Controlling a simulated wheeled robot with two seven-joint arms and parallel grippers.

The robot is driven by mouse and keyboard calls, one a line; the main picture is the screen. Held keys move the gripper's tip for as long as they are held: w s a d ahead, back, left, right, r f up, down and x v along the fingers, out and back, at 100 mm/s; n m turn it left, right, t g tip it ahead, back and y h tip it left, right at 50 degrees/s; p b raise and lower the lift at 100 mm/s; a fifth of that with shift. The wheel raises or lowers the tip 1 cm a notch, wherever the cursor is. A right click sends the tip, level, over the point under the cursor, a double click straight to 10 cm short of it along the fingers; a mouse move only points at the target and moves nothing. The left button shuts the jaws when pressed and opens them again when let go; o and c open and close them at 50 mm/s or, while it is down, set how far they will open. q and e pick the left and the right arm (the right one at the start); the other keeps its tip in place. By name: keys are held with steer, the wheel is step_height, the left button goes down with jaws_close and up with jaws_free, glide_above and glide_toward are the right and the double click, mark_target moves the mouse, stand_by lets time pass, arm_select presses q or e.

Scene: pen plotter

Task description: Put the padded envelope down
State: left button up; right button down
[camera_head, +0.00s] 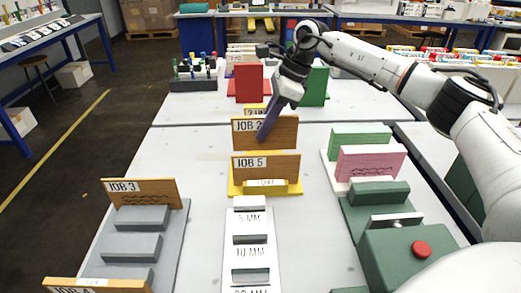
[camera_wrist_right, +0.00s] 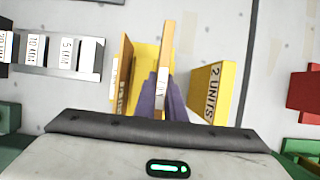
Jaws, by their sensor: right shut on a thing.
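My right gripper (camera_head: 267,122) reaches in from the upper right with dark purple fingers. It is shut on a thin tan-brown panel marked JOB 2 (camera_head: 284,130), held upright; its narrow edge shows between the fingers in the right wrist view (camera_wrist_right: 165,48). Nothing in view is plainly a padded envelope; this panel is the thing held. It is behind the JOB 5 panel (camera_head: 270,167), which stands on a yellow holder (camera_head: 236,189). I cannot tell whether the held panel touches the surface under it. My left gripper is not in view.
A yellow block labelled 2 UNITS (camera_wrist_right: 212,88) stands close to the right of the held panel in the wrist view. A white gauge strip (camera_head: 250,262) lies in front. A pink panel (camera_head: 370,163) stands to the right. Bare table (camera_head: 190,165) shows to the left.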

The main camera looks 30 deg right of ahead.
mark_target(262, 149)
steer(key=shift+f, duration=2.95)
steer(key=shift+f, duration=0.2)
steer(key=c, duration=1.8)
jaws_free()
steer(key=shift+c, duration=0.2)
steer(key=shift+r, duration=0.1)
steer(key=v, duration=1.2)
steer(key=shift+w+r, duration=0.1)
